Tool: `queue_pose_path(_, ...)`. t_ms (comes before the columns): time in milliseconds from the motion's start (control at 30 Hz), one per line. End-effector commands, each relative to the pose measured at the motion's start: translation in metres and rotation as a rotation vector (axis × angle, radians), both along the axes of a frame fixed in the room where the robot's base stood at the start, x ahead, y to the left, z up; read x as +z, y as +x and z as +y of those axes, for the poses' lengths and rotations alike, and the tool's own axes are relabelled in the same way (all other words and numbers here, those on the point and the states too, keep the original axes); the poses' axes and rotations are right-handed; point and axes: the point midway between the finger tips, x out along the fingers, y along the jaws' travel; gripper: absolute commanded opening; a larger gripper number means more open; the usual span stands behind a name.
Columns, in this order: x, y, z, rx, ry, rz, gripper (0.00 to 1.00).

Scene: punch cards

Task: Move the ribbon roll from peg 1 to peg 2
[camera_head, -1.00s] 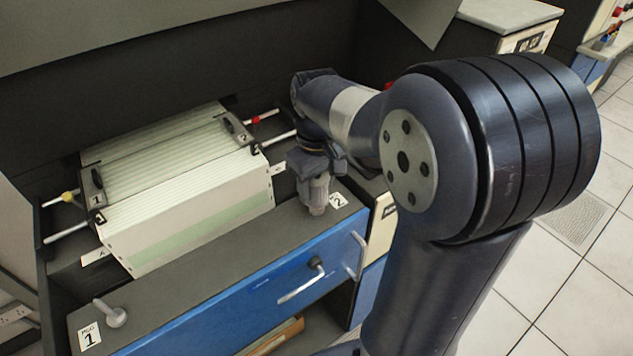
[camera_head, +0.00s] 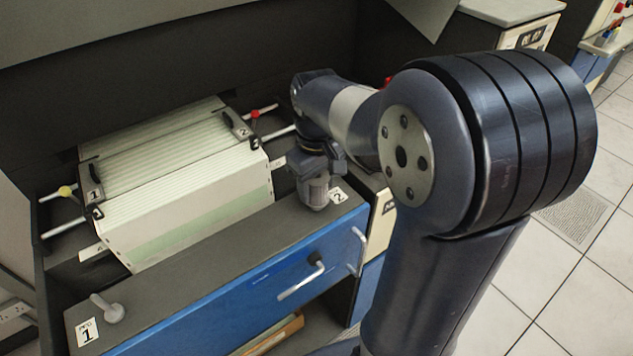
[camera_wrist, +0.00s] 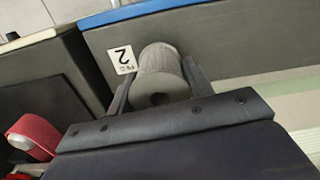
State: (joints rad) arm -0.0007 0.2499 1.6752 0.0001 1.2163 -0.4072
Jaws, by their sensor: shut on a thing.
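The ribbon roll (camera_head: 315,193) is a grey cylinder at the right end of the dark ledge, beside the "2" label (camera_head: 338,195). In the wrist view the roll (camera_wrist: 160,62) sits between the two fingers, its end with a dark centre hole facing the camera. My gripper (camera_head: 318,170) is shut on it from above. The roll is upright or nearly so. Peg 2 is hidden behind or inside the roll; I cannot tell whether the roll is around it or just above. Peg 1 (camera_head: 107,307) stands bare at the left end, by its "1" label (camera_head: 87,331).
A long pale stack of punch cards (camera_head: 190,195) with black handles lies behind the ledge, close to my gripper. A blue drawer front (camera_head: 240,297) with a handle is below the ledge. The ledge between the pegs is clear.

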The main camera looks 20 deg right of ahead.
Motion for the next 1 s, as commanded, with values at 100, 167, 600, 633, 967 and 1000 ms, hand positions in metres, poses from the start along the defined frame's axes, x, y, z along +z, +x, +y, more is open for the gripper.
queue_pose_path(100,0.000,0.000,0.000,0.000,0.000,0.000,0.23)
queue_pose_path(167,-0.001,0.000,0.000,0.000,0.000,0.000,0.23)
queue_pose_path(600,-0.010,0.000,0.000,0.000,0.000,0.000,0.23)
queue_pose_path(633,-0.010,0.000,0.000,0.000,0.000,0.000,0.23)
queue_pose_path(967,-0.011,0.000,0.000,0.000,0.000,0.000,0.68)
queue_pose_path(1000,-0.011,0.000,0.000,0.000,0.000,0.000,0.71)
